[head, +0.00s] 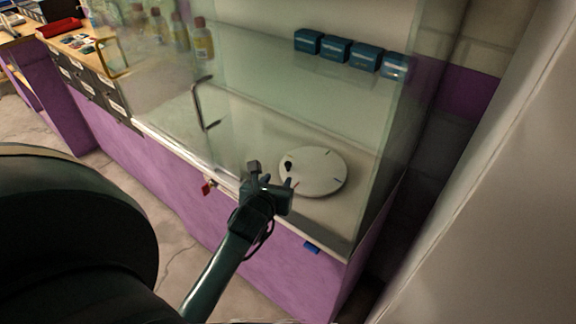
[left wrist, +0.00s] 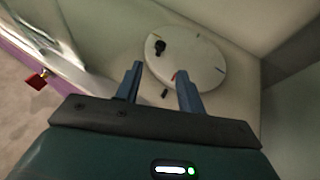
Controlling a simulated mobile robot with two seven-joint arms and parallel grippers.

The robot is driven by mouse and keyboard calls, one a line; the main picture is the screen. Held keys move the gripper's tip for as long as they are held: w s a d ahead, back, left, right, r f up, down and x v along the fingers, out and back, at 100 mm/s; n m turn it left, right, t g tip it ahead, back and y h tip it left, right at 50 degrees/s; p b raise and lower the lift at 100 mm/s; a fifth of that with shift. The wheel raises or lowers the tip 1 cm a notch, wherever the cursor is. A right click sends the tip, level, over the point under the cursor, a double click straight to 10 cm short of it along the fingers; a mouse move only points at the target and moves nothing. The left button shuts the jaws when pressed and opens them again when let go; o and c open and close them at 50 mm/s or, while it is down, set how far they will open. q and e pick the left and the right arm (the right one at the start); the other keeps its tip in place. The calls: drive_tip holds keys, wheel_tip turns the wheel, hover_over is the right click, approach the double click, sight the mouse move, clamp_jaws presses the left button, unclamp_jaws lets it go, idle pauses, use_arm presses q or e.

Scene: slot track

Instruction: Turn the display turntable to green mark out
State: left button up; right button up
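The display turntable (head: 322,172) is a white disc on the floor of a glass display case. A black knob (head: 289,165) stands near its left rim. In the left wrist view the turntable (left wrist: 203,62) shows the knob (left wrist: 160,47), a red mark (left wrist: 175,75) at the near rim, a blue mark (left wrist: 219,69) and a yellowish mark (left wrist: 156,35). A faint mark at the far rim may be green; I cannot tell. My left gripper (head: 271,176) is open and empty, at the case's front beside the turntable's near left. My right gripper is out of view.
Several blue boxes (head: 350,53) stand on a shelf above. A glass door with a dark handle (head: 204,105) is left of my arm. A red padlock (head: 207,188) hangs at the front edge. A small dark piece (left wrist: 164,94) lies before the turntable.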

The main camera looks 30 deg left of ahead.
sight(287, 166)
use_arm(q)
drive_tip(key=x, duration=1)
drive_tip(key=shift+w+a+f, duration=0.1)
drive_tip(key=shift+w+f, duration=0.05)
drive_tip(key=shift+w, duration=0.2)
drive_tip(key=shift+c, duration=0.3)
clamp_jaws()
